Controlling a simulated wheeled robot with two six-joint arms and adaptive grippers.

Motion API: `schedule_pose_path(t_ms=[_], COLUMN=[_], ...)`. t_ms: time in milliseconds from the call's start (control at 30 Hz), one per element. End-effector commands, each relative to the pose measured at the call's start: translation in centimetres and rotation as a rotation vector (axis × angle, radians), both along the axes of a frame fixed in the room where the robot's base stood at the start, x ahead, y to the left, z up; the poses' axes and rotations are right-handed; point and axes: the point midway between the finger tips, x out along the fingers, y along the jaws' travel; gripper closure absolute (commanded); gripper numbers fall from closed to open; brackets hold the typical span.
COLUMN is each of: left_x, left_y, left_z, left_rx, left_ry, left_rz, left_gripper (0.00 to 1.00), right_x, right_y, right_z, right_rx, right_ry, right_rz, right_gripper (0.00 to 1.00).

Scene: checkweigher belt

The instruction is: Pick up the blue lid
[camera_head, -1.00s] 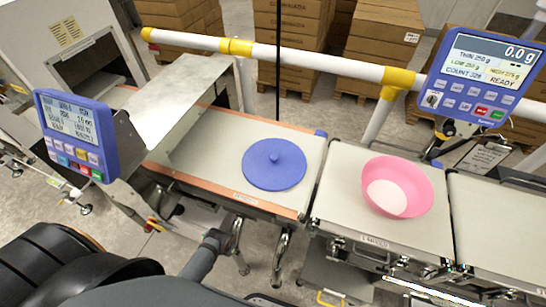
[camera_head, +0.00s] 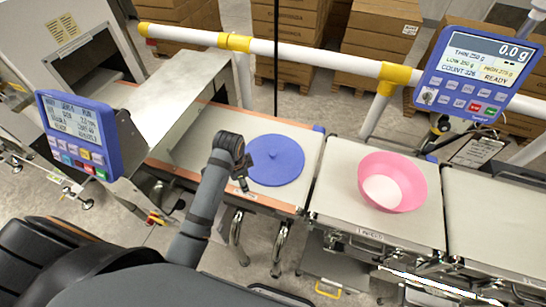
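The blue lid (camera_head: 278,162) is a round disc with a small knob in its middle, lying flat on the left belt section (camera_head: 308,142). My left gripper (camera_head: 243,178) is at the lid's left edge, in front of or over its rim. The fingers are small and dark, and I cannot tell whether they are open or shut. Whether they touch the lid is also unclear. My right gripper is not in view.
A pink bowl (camera_head: 405,181) stands on the middle belt section (camera_head: 335,205). A blue control panel (camera_head: 78,135) stands at the left and a display reading 0.0 g (camera_head: 483,70) at the right. A white rail (camera_head: 300,58) with yellow joints runs behind the belt.

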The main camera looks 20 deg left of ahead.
Motion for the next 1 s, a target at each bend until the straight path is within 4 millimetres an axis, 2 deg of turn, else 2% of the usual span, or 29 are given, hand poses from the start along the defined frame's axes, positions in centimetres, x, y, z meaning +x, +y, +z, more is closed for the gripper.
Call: schedule_pose_path(t_ms=[167, 300, 433, 567, 700, 800, 1000], left_x=[5.5, 10.6, 13.9, 15.1, 15.4, 15.3, 14.9], left_y=[-1.3, -3.0, -4.6, -5.5, -5.7, -5.7, -6.0], left_z=[1.5, 4.8, 8.5, 10.7, 11.2, 10.5, 7.1], left_rx=[0.003, -0.009, -0.031, -0.045, -0.050, -0.050, -0.050], left_ry=[0.056, 0.104, 0.133, 0.142, 0.146, 0.147, 0.148], left_rz=[-0.328, -0.718, -1.060, -1.245, -1.298, -1.296, -1.294], left_gripper=[0.43, 0.43, 0.43, 0.43, 0.43, 0.43, 0.43], right_x=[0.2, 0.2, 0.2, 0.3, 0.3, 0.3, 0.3], right_y=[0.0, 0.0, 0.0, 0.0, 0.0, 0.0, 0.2], right_z=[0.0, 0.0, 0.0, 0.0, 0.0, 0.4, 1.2], right_rx=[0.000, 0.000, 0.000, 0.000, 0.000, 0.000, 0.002], right_ry=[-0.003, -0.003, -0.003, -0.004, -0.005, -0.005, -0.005], right_rz=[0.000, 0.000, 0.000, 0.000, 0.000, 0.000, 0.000], right_gripper=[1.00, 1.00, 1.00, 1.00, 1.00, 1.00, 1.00])
